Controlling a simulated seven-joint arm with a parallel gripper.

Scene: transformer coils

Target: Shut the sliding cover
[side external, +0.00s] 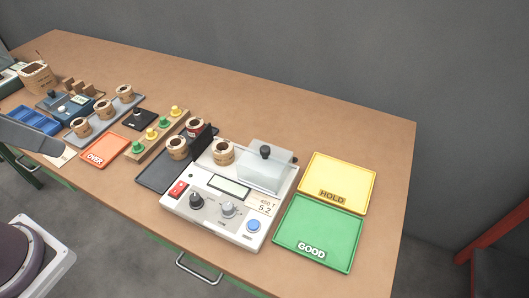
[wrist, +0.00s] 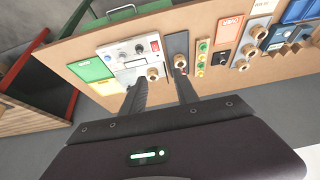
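The sliding cover (side external: 262,172) is a clear, pale box with a black knob (side external: 265,152) on top. It sits at the right of the white tester (side external: 212,212). A copper-brown coil (side external: 223,153) stands uncovered on the tester, just left of the cover. The tester (wrist: 128,50) also shows in the wrist view, beyond my fingers, with the coil (wrist: 152,74) on its near side. My gripper (wrist: 162,82) is open, its two dark fingers apart with nothing held between them. It is well away from the cover; the fingertips do not show clearly in the side view.
A yellow HOLD tray (side external: 356,176) and a green GOOD tray (side external: 290,248) lie right of the tester. A dark upright plate (side external: 201,142) and a dark mat with coils stand on its left. Further left are coloured pegs (side external: 150,133), an orange OVER tray (side external: 92,160) and more coils.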

